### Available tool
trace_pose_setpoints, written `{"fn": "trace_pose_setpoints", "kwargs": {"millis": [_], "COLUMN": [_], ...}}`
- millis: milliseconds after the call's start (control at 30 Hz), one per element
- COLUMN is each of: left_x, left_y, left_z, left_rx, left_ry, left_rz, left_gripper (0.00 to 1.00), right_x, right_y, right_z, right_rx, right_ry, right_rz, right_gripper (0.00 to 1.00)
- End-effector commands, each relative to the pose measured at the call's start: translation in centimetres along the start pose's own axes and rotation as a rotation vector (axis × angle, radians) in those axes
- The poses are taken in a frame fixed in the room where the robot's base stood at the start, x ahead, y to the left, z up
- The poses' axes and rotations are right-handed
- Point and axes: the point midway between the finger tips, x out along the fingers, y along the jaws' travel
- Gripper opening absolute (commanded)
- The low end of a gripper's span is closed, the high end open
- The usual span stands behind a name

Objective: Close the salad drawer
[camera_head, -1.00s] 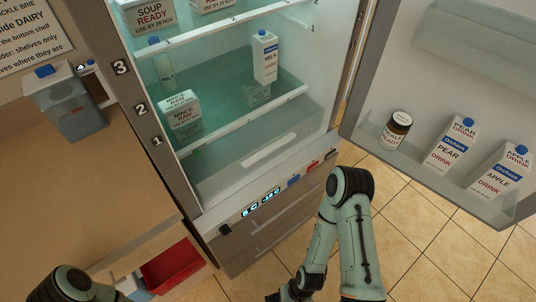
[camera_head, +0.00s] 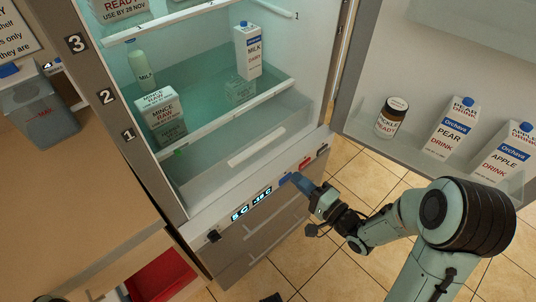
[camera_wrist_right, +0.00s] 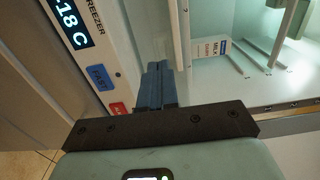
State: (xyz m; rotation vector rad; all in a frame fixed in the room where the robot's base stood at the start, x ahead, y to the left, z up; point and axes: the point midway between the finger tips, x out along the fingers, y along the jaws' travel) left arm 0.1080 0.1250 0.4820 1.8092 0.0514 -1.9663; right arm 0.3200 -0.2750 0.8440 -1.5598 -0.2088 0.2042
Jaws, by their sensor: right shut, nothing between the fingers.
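The salad drawer (camera_head: 215,172) is the clear bin at the bottom of the open fridge, below the lowest shelf, with a pale strip (camera_head: 257,147) along its front. I cannot tell how far out it stands. My right gripper (camera_head: 296,182) is shut and empty, its blue fingers in front of the control panel below the drawer, close to the blue button. In the right wrist view its fingers (camera_wrist_right: 155,85) point past the panel towards the fridge opening. They look apart from the drawer, though contact with the panel is unclear. My left gripper is out of view.
Milk (camera_head: 248,50) and mince boxes (camera_head: 160,115) stand inside the fridge. A counter (camera_head: 85,190) lies at the left.

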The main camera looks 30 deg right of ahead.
Motion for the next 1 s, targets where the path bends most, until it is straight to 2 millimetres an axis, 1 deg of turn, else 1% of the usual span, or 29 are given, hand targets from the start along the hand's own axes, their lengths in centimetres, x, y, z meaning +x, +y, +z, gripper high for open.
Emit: {"fn": "trace_pose_setpoints", "kwargs": {"millis": [400,500,600,700,800,1000], "left_x": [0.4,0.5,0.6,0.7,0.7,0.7], "left_y": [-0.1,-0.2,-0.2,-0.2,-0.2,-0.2], "left_z": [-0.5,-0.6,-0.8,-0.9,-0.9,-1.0], "left_rx": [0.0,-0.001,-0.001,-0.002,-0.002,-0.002], "left_ry": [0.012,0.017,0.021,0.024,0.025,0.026], "left_rz": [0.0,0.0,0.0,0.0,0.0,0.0], "left_gripper": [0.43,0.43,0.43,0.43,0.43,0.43], "right_x": [8.6,10.4,11.7,12.5,12.9,13.0], "right_y": [0.1,0.1,0.1,0.1,0.1,0.1], "right_z": [0.1,0.1,0.1,0.1,0.0,0.0], "right_rx": [-0.001,0.0,0.0,-0.001,-0.001,-0.001], "right_ry": [-0.003,-0.002,-0.001,0.0,0.001,0.001], "right_rz": [0.0,0.001,0.0,0.003,0.002,0.003], "right_gripper": [0.0,0.0,0.0,0.0,0.0,0.0]}}
